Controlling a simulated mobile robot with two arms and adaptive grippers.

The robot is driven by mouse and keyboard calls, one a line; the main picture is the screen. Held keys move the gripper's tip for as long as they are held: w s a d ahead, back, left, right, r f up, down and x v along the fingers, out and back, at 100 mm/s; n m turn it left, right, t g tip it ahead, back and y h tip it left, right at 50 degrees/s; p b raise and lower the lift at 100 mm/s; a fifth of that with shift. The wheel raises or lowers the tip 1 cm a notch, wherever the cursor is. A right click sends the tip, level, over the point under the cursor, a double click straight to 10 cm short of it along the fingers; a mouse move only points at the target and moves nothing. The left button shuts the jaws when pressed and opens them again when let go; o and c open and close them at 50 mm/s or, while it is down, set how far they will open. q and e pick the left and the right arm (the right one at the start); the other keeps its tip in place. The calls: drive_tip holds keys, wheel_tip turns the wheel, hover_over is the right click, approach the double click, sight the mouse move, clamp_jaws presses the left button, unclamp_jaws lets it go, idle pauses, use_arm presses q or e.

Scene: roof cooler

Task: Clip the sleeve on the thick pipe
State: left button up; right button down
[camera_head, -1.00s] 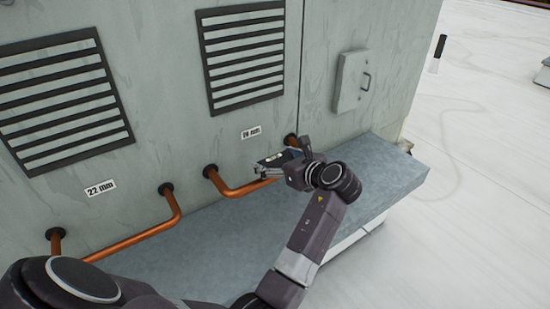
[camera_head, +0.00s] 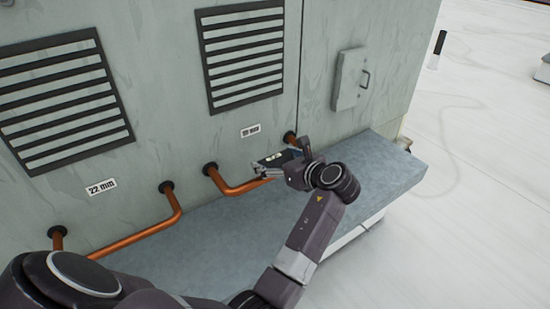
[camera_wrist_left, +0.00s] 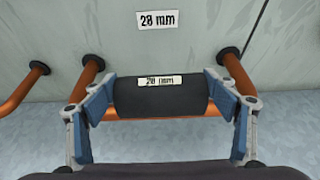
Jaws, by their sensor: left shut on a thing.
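The thick copper pipe (camera_head: 238,189) bends out from the wall under a small label. In the left wrist view this label (camera_wrist_left: 157,19) reads 28 mm, and the pipe (camera_wrist_left: 205,111) runs across behind a black sleeve (camera_wrist_left: 162,95). The sleeve carries its own pale tag that seems to read 28 mm. My left gripper (camera_head: 266,166) is shut on the sleeve, one blue-padded finger at each end. The sleeve lies across the pipe's straight run in that view; whether it is clipped around it or just above it I cannot tell. My right gripper is not in view.
A thinner copper pipe (camera_head: 145,235) marked 22 mm runs to the left. A grey ledge (camera_head: 350,185) lies below the pipes. Louvred vents (camera_head: 245,62) and a small hatch (camera_head: 348,80) are on the wall above. Open pale roof (camera_head: 480,200) is at the right.

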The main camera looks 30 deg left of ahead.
use_arm(q)
drive_tip(key=shift+f, duration=1.8)
